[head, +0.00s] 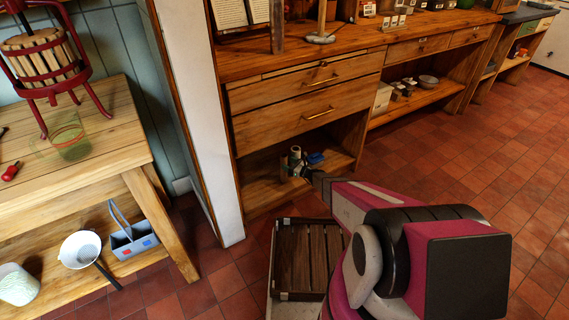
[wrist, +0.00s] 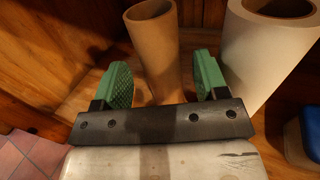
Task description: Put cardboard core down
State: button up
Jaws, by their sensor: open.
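The cardboard core (wrist: 154,45), a plain brown tube with an open top, stands upright on the wooden shelf in the wrist view. My gripper (wrist: 163,85) is open, with its green-padded fingers on either side of the core's lower part. A gap shows between each finger and the tube, and the core's foot is partly hidden by the gripper's dark bar. In the head view my gripper (head: 298,170) is inside the low open shelf below the drawers; the core is too small to tell apart there.
A wider white roll (wrist: 266,50) with a brown core stands close by on the right. A blue object (wrist: 310,135) is at the right edge. The shelf's wooden board (head: 262,190) is clear at left. A slatted wooden crate (head: 308,258) is below my arm.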

jog(key=v, duration=0.8)
jog(key=s+r+n+g+h, duration=0.3)
jog(key=s+r+n+g, duration=0.5)
jog(key=s+r+n, duration=0.6)
jog(key=s+d+r+n+g+h, duration=0.2)
jog(key=s+d+r+n+h, duration=0.8)
jog(key=r, duration=0.6)
jog(key=s+d+h, duration=0.2)
jog(key=s+d, duration=0.1)
jog(key=s, duration=0.1)
jog(key=shift+d+n, duration=0.3)
jog(key=shift+n, duration=0.1)
